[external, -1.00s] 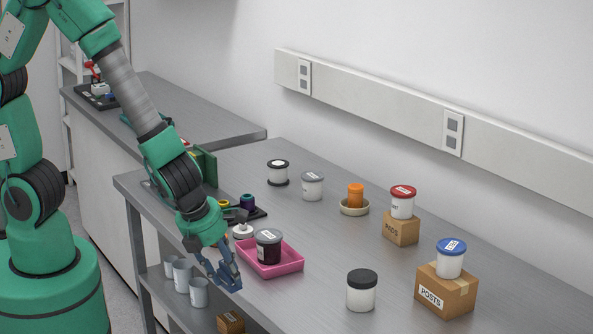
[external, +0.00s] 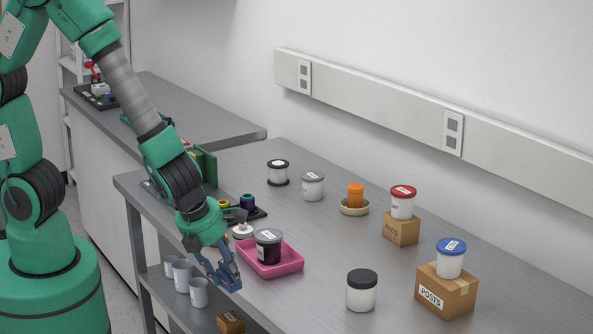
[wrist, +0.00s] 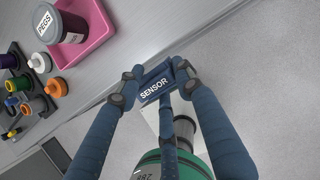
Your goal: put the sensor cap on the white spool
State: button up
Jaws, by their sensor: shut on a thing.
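My gripper (external: 228,274) hangs off the front edge of the workbench, left of and below the pink tray. In the wrist view my gripper (wrist: 157,74) is shut on a dark blue piece with a SENSOR label, the sensor cap (wrist: 153,89). In the external view the cap blends with the blue fingers. A small white piece with a wide round base (external: 243,231) stands behind the pink tray and looks like the white spool; it seems to show in the wrist view too (wrist: 38,62).
The pink tray (external: 298,262) holds a dark jar (external: 268,250). A dark rack with coloured pieces (external: 258,213) stands behind. A black-lidded jar (external: 361,292), cardboard boxes (external: 432,296) and other jars stand to the right. Bench between them is clear.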

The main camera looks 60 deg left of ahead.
jog(key=w+a+r+n+p, duration=0.2)
jog(key=w, duration=0.3)
jog(key=w+a+r+n+y+p, duration=0.1)
jog(key=w+a+r+n, duration=0.1)
jog(key=w, duration=0.4)
jog(key=shift+w+a+g+p, duration=0.2)
jog(key=shift+a+g+p, duration=0.2)
jog(key=shift+a, duration=0.3)
jog(key=w+a+r+n+p, duration=0.1)
jog(key=w+a, duration=0.3)
jog(key=w+a+r+n+g+y+p, duration=0.1)
jog(key=w+a+n+p, duration=0.1)
jog(key=w+a, duration=0.2)
jog(key=w+a+r+n+p, duration=0.1)
jog(key=w+a+n, duration=0.1)
jog(key=w+a, duration=0.2)
jog(key=shift+w+a+p, duration=0.3)
jog(key=shift+w+a, duration=0.05)
jog(key=shift+w, duration=0.15)
jog(key=w+a+n+g+p, duration=0.1)
jog(key=w+a+n+p, duration=0.1)
jog(key=a, duration=0.8)
jog(key=w+a+n+g+p, duration=0.1)
jog(key=w+a+n+p, duration=0.1)
jog(key=a, duration=0.9)
jog(key=w+a+n+g+p, duration=0.1)
jog(key=w+a+n+p, duration=0.2)
jog(key=w+a, duration=0.3)
jog(key=shift+a+n, duration=0.7)
jog(key=shift+a, duration=1.7)
